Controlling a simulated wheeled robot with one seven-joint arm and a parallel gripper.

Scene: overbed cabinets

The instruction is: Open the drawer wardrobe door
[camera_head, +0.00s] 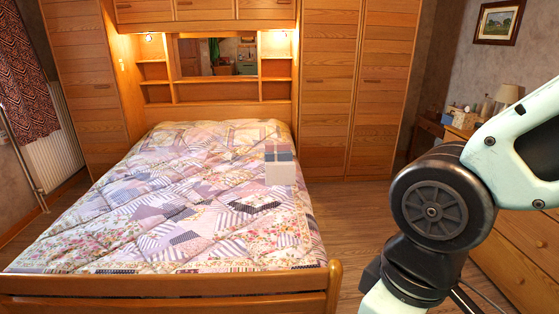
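Tall wooden wardrobe doors stand behind the bed on the right: one (328,110) directly beside the headboard and one (384,110) farther right. Both look closed, and each has a small dark handle near mid-height. Another tall wooden door (85,90) stands left of the headboard and also looks closed. I cannot tell which of these the task names. My arm fills the right foreground, well in front of the wardrobe. My gripper is not in view.
A wooden-framed bed (165,284) with a patchwork quilt fills the left and middle. A small pale block (280,168) shows over its right side. A wooden dresser (528,228) stands along the right wall. Wooden floor (350,215) is free between bed and dresser.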

